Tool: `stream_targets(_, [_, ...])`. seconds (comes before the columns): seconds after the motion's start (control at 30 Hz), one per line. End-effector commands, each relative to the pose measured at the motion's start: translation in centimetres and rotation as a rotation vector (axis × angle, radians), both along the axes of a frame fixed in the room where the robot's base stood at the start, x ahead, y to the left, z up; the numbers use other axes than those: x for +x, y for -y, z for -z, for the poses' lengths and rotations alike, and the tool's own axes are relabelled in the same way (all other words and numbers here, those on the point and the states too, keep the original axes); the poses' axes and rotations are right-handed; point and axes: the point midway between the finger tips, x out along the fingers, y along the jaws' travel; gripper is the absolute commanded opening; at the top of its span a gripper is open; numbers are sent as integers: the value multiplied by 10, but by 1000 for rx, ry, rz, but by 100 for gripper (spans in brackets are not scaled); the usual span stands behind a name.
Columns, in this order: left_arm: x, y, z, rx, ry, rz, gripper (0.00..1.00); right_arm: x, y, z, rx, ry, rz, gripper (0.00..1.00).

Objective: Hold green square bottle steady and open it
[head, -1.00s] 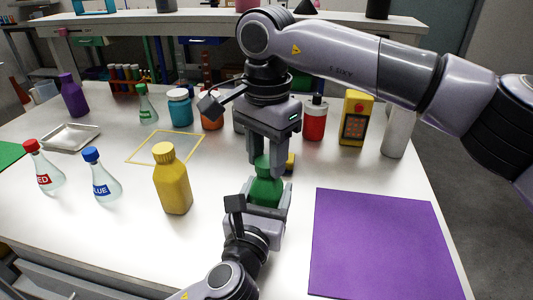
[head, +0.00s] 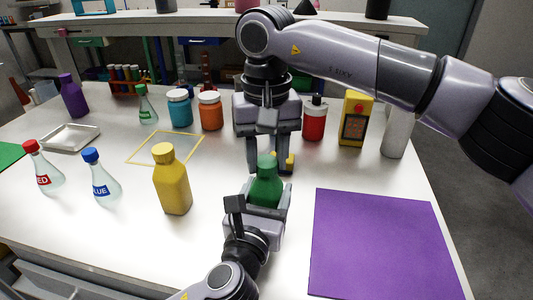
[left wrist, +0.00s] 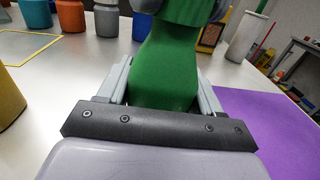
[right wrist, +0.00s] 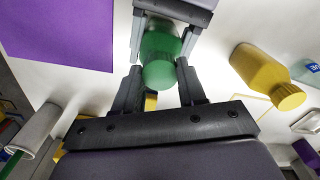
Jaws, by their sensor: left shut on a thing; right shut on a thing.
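The green square bottle (head: 266,190) stands upright in the front middle of the white table. My left gripper (head: 264,196) is shut on its body from the front; the left wrist view shows the green body (left wrist: 168,68) between the two fingers. My right gripper (head: 268,160) reaches down from above and is shut on the green cap (head: 266,160). In the right wrist view, the cap (right wrist: 159,74) lies between my right fingertips. The cap appears to sit on the bottle's neck; whether it is loosened cannot be told.
A yellow bottle (head: 172,180) stands left of the green one, with red-labelled (head: 43,170) and blue-labelled (head: 101,178) flasks farther left. A purple mat (head: 380,245) lies at right. Behind are an orange jar (head: 210,111), a red bottle (head: 314,120) and a yellow device (head: 355,120).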

Motion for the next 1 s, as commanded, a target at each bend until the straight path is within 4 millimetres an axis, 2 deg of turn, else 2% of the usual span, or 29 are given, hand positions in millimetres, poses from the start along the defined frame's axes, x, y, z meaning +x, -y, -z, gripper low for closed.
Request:
stream_targets(0.37, [0,0,1,1,-2,-1,0,0,0,-1,0,0,2,4])
stream_targets(1.0, [0,0,1,2,-1,-1,0,0,0,-22,0,1,2,4])
